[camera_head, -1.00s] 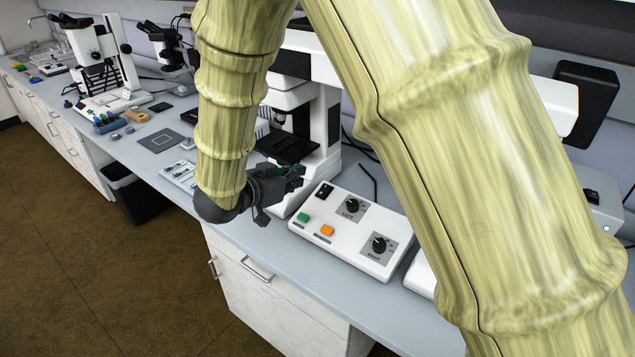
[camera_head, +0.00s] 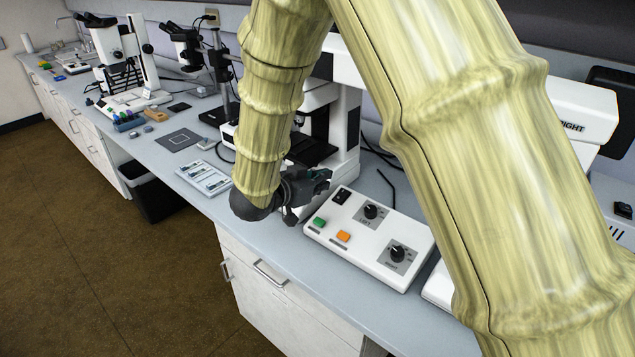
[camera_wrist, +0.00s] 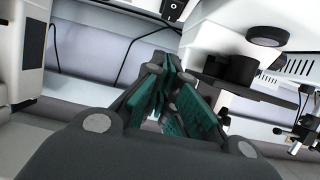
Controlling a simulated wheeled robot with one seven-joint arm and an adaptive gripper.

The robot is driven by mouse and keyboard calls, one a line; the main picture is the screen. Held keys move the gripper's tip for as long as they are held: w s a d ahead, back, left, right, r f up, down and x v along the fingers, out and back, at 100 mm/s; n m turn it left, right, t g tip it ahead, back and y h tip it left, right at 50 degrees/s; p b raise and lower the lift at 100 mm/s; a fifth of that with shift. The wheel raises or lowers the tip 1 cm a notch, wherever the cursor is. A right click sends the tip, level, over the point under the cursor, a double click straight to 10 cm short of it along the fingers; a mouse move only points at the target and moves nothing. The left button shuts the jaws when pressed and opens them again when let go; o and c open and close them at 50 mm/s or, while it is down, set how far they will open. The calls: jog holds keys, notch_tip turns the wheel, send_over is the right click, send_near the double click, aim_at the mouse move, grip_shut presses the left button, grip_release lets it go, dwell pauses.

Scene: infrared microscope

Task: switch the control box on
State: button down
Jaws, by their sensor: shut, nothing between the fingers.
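A white control box (camera_head: 372,262) lies on the bench in the head view. Its sloped top has a black rocker switch (camera_head: 341,196) at the far left corner, a green button (camera_head: 319,223), an orange button (camera_head: 343,237) and two black knobs. I cannot tell the rocker's position. My gripper (camera_head: 325,178) is just left of and behind the rocker switch, above the bench, apart from the box as far as I can see. In the wrist view its teal-padded fingers (camera_wrist: 168,95) are together and empty. The control box's top is not clearly seen in the wrist view.
A white microscope (camera_head: 346,130) with a black stage (camera_head: 312,150) stands right behind my gripper. A slide tray (camera_head: 204,178) lies to the left. The bench's front edge is close.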

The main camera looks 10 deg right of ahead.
send_over(339, 197)
jog(key=s+a, duration=0.1)
jog(key=a, duration=0.1)
jog(key=shift+s+d+f, duration=0.1)
jog(key=shift+d+f, duration=0.1)
jog(key=shift+f, duration=0.75)
jog(key=shift+w+d+f, duration=0.2)
jog(key=shift+d+f, duration=0.05)
jog(key=shift+f, duration=0.25)
jog(key=shift+w+d+f, duration=0.15)
jog(key=shift+d+f, duration=0.05)
jog(key=shift+f, duration=0.3)
jog(key=shift+w+d+f, duration=0.15)
jog(key=shift+f, duration=0.3)
jog(key=shift+w+d+f, duration=0.15)
jog(key=shift+f, duration=0.25)
jog(key=shift+d+r+p, duration=0.1)
jog(key=shift+r+p, duration=0.05)
jog(key=shift+p, duration=0.55)
jog(key=shift+w+d+g+y+p, duration=0.1)
jog(key=shift+g+y+p, duration=0.2)
jog(key=shift+p, duration=0.15)
jog(key=shift+f, duration=0.35)
